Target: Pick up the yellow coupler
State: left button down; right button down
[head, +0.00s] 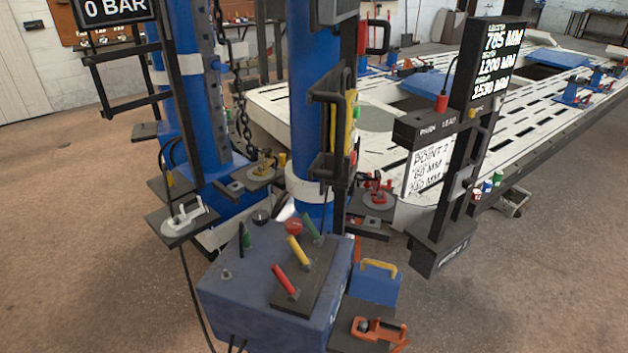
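The yellow coupler (264,164) sits on a round grey disc on a small dark shelf, left of the middle blue column in the head view. It is small and its details are hard to make out. A chain hangs just behind and to its left. Neither of my grippers shows in the head view, so I cannot tell their place relative to the coupler.
A white coupler (187,214), a red coupler (377,192) and an orange coupler (378,331) sit on other shelves. A blue control box (240,290) with coloured levers stands in front. Blue columns (316,110) and a display post (470,140) are obstacles.

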aim_at(170, 178)
jog(key=i+j+u, duration=1.3)
jog(key=i, duration=0.55)
jog(key=i+u, duration=0.35)
jog(key=i, duration=0.5)
jog(key=i+z, duration=0.45)
jog(key=i+j+z, duration=0.15)
jog(key=z, duration=0.35)
jog(key=i+j+z, duration=0.3)
jog(key=z, duration=0.15)
jog(key=i+j+z, duration=0.15)
jog(key=z, duration=0.35)
jog(key=i+j+z, duration=0.2)
jog(key=z, duration=0.25)
jog(key=i+j+z, duration=0.1)
jog(key=z, duration=0.4)
jog(key=j+z, duration=0.5)
jog(key=i+l, duration=0.05)
jog(key=l, duration=0.05)
